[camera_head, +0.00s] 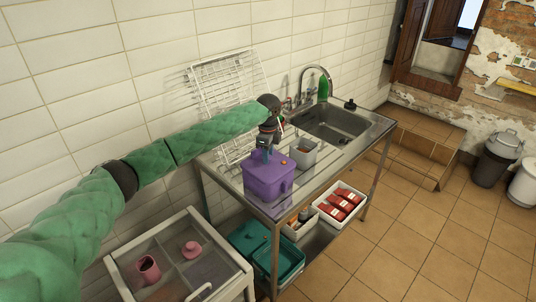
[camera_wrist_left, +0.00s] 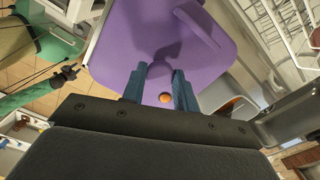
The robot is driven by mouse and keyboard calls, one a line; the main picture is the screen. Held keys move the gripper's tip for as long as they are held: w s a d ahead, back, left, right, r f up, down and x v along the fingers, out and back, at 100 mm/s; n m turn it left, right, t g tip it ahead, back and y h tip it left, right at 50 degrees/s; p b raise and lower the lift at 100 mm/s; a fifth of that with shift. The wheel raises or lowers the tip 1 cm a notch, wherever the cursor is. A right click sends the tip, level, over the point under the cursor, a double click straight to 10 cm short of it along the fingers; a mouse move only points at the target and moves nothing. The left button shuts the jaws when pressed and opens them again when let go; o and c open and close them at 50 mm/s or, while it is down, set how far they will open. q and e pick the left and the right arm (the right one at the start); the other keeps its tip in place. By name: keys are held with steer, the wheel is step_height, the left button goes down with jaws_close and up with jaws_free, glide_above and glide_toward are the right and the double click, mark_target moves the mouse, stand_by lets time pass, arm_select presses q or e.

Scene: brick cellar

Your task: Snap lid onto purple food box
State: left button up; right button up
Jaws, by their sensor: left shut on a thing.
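The purple food box (camera_head: 268,187) stands upright on the steel counter, near its front left corner. A purple lid (camera_head: 274,163) lies across its top. Whether the lid is fully seated all round, I cannot tell. My left gripper (camera_head: 264,154) reaches down onto the lid from above and is shut on it. In the left wrist view the blue fingers (camera_wrist_left: 160,88) stand against the purple lid (camera_wrist_left: 125,45), with a small orange round spot (camera_wrist_left: 165,97) by them. What lies right between the fingertips is partly hidden. A dark gripper (camera_wrist_left: 68,74) on a green arm, seemingly my right, shows small there.
A grey bin (camera_head: 303,154) stands right behind the box, and the sink (camera_head: 335,124) lies beyond. A white wire rack (camera_head: 222,88) leans on the wall. Below are a teal crate (camera_head: 256,240) and a white bin with red packs (camera_head: 352,193). A glass-topped cart (camera_head: 215,270) stands front left.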

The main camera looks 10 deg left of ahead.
arm_select(q)
steer(key=shift+f+p, duration=0.1)
steer(key=shift+p, duration=0.3)
stand_by(0.6)
steer(key=o, duration=1)
steer(key=shift+o, duration=0.7)
steer(key=o, duration=0.4)
steer(key=shift+r+p, duration=2.75)
steer(key=shift+r, duration=0.75)
